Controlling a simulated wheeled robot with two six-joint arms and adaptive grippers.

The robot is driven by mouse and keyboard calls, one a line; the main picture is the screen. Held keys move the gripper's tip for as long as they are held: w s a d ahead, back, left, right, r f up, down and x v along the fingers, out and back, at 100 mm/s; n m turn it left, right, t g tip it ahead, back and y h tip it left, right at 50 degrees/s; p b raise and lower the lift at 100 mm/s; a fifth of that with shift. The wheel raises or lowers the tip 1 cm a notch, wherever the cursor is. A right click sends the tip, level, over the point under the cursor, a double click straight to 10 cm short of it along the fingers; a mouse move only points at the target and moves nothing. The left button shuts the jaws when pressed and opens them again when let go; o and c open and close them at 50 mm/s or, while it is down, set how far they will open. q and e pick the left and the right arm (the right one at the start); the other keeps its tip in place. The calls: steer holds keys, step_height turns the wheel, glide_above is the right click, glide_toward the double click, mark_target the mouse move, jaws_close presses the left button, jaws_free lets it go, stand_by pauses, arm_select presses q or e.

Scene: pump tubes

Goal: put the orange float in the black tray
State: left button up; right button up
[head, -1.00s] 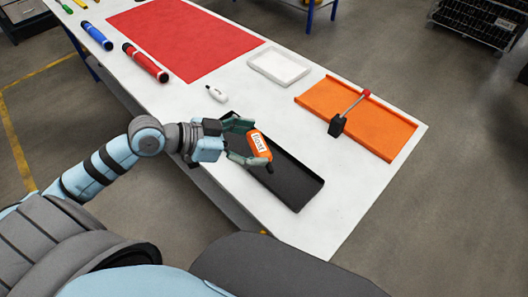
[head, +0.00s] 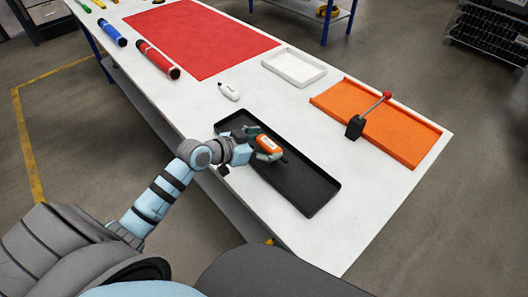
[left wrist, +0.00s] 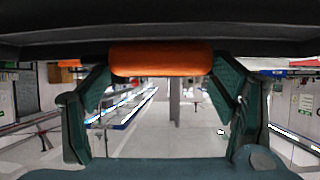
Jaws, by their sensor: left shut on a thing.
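The orange float (head: 268,146) has a white label and a dark tip. My left gripper (head: 262,147) is shut on it and holds it over the left half of the long black tray (head: 305,184). The float appears low over the tray; I cannot tell if it touches the tray floor. In the left wrist view the float (left wrist: 160,62) lies crosswise between the two fingers of my left gripper (left wrist: 162,72). The rest of the tray is empty. My right gripper is not in view.
A white bottle-like item (head: 229,92) lies behind the tray. A white tray (head: 294,67) and an orange tray (head: 400,135) stand farther back, with a black block and red-tipped lever (head: 355,126) at the orange one. A red mat (head: 195,40) and red tube (head: 157,59) lie at left.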

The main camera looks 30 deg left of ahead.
arm_select(q)
steer(key=shift+f, duration=0.9)
steer(key=shift+f, duration=0.15)
steer(key=o, duration=1.2)
steer(key=shift+s+a+r, duration=0.1)
steer(key=shift+s+r, duration=0.15)
steer(key=shift+r, duration=0.05)
steer(key=p+v, duration=0.4)
steer(key=v, duration=0.7)
steer(key=shift+s+a+r, duration=0.1)
steer(key=shift+s, duration=0.1)
